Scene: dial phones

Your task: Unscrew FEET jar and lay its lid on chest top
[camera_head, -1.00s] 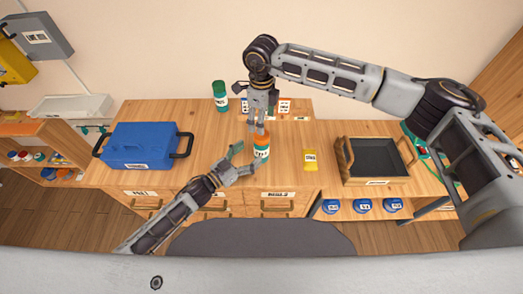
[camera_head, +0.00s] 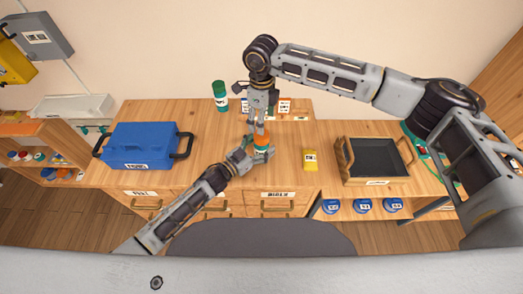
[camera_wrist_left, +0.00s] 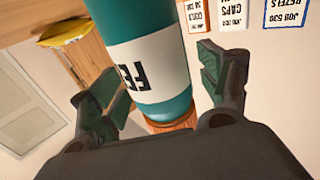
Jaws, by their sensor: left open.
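The FEET jar (camera_head: 262,152), teal with a white label and an orange lid (camera_head: 262,140), stands on the wooden chest top (camera_head: 285,180). My left gripper (camera_head: 253,154) is open, with its fingers on either side of the jar body. In the left wrist view the jar (camera_wrist_left: 150,60) appears inverted between the two spread green-padded fingers (camera_wrist_left: 163,88), with gaps showing beside it and the orange lid (camera_wrist_left: 172,124) at the bottom. My right gripper (camera_head: 259,128) points down at the lid from above. Whether its fingers grip the lid is too small to tell.
A green-capped jar (camera_head: 220,96) stands behind on the left. A blue case (camera_head: 139,147) is at left and a dark-lined wooden tray (camera_head: 345,163) at right.

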